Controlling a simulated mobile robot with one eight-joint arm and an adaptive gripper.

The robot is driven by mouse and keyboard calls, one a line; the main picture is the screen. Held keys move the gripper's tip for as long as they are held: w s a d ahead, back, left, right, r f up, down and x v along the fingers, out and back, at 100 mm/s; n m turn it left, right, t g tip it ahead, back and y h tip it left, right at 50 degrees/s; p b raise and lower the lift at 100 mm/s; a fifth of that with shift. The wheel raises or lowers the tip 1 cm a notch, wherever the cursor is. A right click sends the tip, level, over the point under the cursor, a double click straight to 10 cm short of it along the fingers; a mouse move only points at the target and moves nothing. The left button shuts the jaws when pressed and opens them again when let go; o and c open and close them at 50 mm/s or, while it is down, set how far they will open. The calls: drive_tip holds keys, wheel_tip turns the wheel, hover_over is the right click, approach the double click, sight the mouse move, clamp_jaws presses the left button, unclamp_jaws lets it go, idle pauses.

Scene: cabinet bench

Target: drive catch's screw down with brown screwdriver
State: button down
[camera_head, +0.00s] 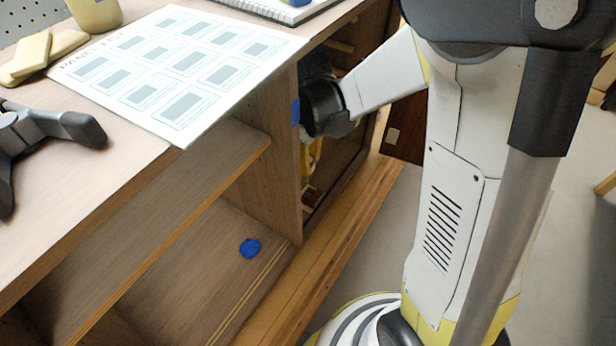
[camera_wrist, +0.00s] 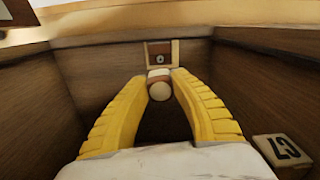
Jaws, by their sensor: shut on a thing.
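In the wrist view, the two yellow fingers of my gripper (camera_wrist: 159,82) are closed on a short thing with a brown band and a round cream end, which appears to be the brown screwdriver (camera_wrist: 159,89), seen nearly end-on. Just beyond it, on the back wood, is a brown plate in a cream frame with a small round screw-like spot, likely the catch (camera_wrist: 161,52). The screwdriver's tip is hidden, so I cannot tell whether it touches the screw. In the head view, my gripper (camera_head: 313,157) reaches into the right-hand cabinet bay, mostly hidden behind the divider.
Wooden walls enclose my gripper closely. A pale block with dark markings (camera_wrist: 283,150) sits at lower right in the wrist view. A printed sheet (camera_head: 180,68) and a dark clamp-like tool (camera_head: 45,130) lie on the bench.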

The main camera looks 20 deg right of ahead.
drive_tip(key=shift+f+b, duration=2.5)
drive_tip(key=shift+f, duration=0.4)
drive_tip(key=shift+f+b, duration=0.4)
drive_tip(key=shift+b, duration=0.05)
drive_tip(key=shift+r, duration=0.15)
drive_tip(key=shift+r+p, duration=1.9)
drive_tip(key=shift+r, duration=0.5)
drive_tip(key=shift+d, duration=0.1)
